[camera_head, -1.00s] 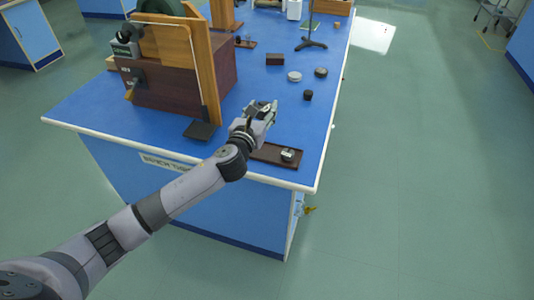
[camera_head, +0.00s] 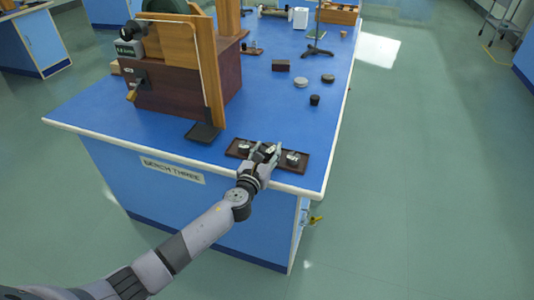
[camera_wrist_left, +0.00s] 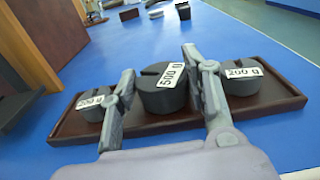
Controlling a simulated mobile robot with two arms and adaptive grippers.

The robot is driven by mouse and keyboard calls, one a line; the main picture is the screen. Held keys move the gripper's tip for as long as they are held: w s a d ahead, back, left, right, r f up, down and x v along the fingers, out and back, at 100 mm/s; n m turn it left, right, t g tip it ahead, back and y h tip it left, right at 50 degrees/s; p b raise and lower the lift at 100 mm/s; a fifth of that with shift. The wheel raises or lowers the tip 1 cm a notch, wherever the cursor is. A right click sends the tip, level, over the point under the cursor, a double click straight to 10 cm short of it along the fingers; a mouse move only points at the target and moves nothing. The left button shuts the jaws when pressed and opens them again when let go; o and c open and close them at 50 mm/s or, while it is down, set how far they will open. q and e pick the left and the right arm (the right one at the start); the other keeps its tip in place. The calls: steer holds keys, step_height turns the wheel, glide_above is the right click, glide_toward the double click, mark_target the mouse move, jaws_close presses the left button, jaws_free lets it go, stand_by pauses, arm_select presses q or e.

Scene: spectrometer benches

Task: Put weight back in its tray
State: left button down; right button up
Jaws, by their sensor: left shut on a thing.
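My left gripper (camera_head: 264,151) is over the brown tray (camera_head: 233,153) near the front of the blue bench. In the left wrist view, the gripper (camera_wrist_left: 160,95) is shut on a dark weight labelled 500 g (camera_wrist_left: 161,97), in the middle of the tray (camera_wrist_left: 285,104). A smaller weight labelled 200 g (camera_wrist_left: 242,82) sits in the tray to its right, and another weight (camera_wrist_left: 92,104) with a 200 g label sits to its left, partly behind a finger. I cannot tell whether the held weight touches the tray floor. My right gripper is not in view.
A wooden instrument (camera_head: 180,75) stands left of the tray, with a dark plate (camera_head: 203,132) at its foot. Dark and grey pucks (camera_head: 301,82) and a small black cylinder (camera_head: 315,99) stand farther back. The bench's right edge is close by the tray.

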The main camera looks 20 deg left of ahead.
arm_select(q)
steer(key=shift+r, duration=0.1)
steer(key=c, duration=0.9)
jaws_free()
steer(key=shift+o, duration=0.2)
steer(key=shift+s+r, duration=0.1)
steer(key=s, duration=1.2)
steer(key=shift+a+r+p, duration=0.2)
steer(key=shift+r+p, duration=0.05)
steer(key=shift+p, duration=0.05)
